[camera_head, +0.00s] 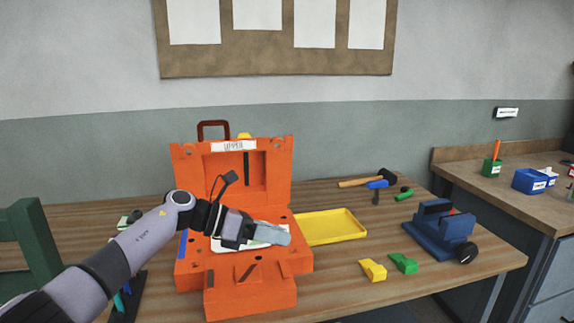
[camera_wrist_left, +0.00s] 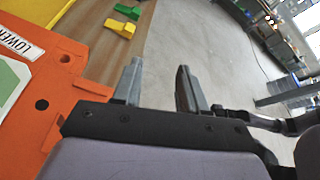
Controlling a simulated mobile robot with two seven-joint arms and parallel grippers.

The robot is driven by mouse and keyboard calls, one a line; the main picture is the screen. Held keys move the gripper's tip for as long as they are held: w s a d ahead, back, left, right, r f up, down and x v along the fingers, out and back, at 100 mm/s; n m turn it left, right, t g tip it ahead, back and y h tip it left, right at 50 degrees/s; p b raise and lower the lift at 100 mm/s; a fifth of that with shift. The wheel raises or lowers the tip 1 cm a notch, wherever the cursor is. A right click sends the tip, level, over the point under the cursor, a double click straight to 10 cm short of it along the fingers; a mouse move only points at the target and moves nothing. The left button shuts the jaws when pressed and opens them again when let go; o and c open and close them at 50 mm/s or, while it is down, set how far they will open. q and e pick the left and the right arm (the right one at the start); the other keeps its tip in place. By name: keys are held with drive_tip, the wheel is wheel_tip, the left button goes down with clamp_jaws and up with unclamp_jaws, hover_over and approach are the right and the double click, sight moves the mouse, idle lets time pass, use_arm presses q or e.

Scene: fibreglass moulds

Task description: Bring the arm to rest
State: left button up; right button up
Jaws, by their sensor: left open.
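My left gripper (camera_head: 276,236) reaches in from the left, over the lower part of the orange mould (camera_head: 236,302) on the wooden table. In the left wrist view its two grey fingers (camera_wrist_left: 158,88) stand apart with nothing between them. The mould's upper part (camera_head: 276,180) stands upright behind, with a label reading UPPER. A white and green piece (camera_head: 222,245) lies in the lower part, partly hidden by the gripper. The orange edge and a LOWER label (camera_wrist_left: 18,42) show at the left of the wrist view.
A yellow tray (camera_head: 332,236) lies right of the mould. A yellow block (camera_head: 372,270) and a green block (camera_head: 404,263) lie near the front edge. A blue vise (camera_head: 440,236) stands at the right. A hammer (camera_head: 362,182) lies behind.

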use_arm(q)
drive_tip(key=s+d+f+n+t+h, duration=0.4)
drive_tip(key=f+n, duration=0.2)
drive_tip(key=n, duration=0.3)
drive_tip(key=s+a+f+n+t+y, duration=0.4)
drive_tip(key=s+a+f+n+y, duration=0.5)
drive_tip(key=n, duration=0.6)
drive_tip(key=s+a+f+n+t+y, duration=0.45)
drive_tip(key=s+a+f+n, duration=0.3)
drive_tip(key=f+n, duration=0.55)
drive_tip(key=s+a+f+n+g+y, duration=0.2)
drive_tip(key=s+n, duration=0.6)
drive_tip(key=s, duration=0.5)
drive_tip(key=a+f+g, duration=0.1)
drive_tip(key=a+g, duration=0.1)
drive_tip(key=a, duration=0.1)
